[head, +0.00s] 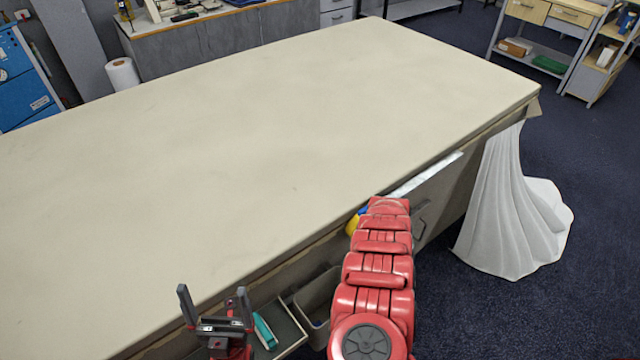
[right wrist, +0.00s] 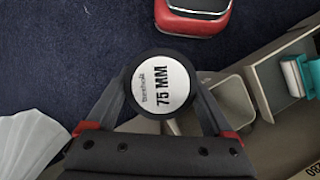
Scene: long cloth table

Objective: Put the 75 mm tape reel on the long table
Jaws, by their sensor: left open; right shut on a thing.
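The 75 mm tape reel (right wrist: 158,88) is a black-rimmed disc with a white label reading "75 MM". In the right wrist view it sits between the fingers of my right gripper (right wrist: 160,96), which is shut on it. The reel and the right gripper are hidden in the head view behind my red right arm. The long table (head: 250,120) has a bare, beige top filling most of the head view. My left gripper (head: 213,292) is open and empty, near the table's front edge at the lower left.
A grey tray (head: 291,344) with a teal item (head: 265,332) is below the table's front edge. White cloth (head: 515,215) hangs at the table's right end, spreading over the dark blue floor. A yellow and blue thing (head: 353,224) shows partly beside my right arm. The tabletop is clear.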

